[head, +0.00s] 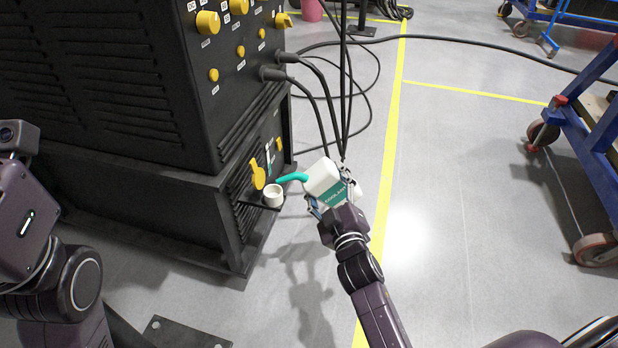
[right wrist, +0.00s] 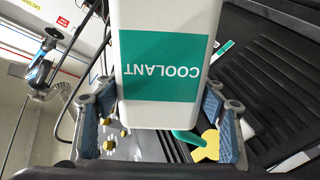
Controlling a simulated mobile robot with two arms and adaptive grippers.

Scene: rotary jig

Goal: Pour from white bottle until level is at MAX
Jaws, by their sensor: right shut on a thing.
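The white bottle (head: 322,178) has a green COOLANT label and a teal spout (head: 292,177). My right gripper (head: 335,195) is shut on it beside the machine. In the right wrist view the bottle (right wrist: 168,18) sits between the two blue-padded fingers (right wrist: 160,125), its label upside down. The bottle is tilted, and the spout tip is just above the white filler cup (head: 273,197) on the machine's side. No liquid stream can be made out. A narrow level gauge (head: 268,157) is above the cup; its marks are too small to read. My left arm shows at the left, its gripper out of view.
The black machine (head: 130,90) fills the left, with yellow knobs (head: 208,22) and a yellow handle (head: 257,175) near the cup. Black cables (head: 325,105) hang behind the bottle. A blue cart (head: 580,140) stands right. The floor between is clear.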

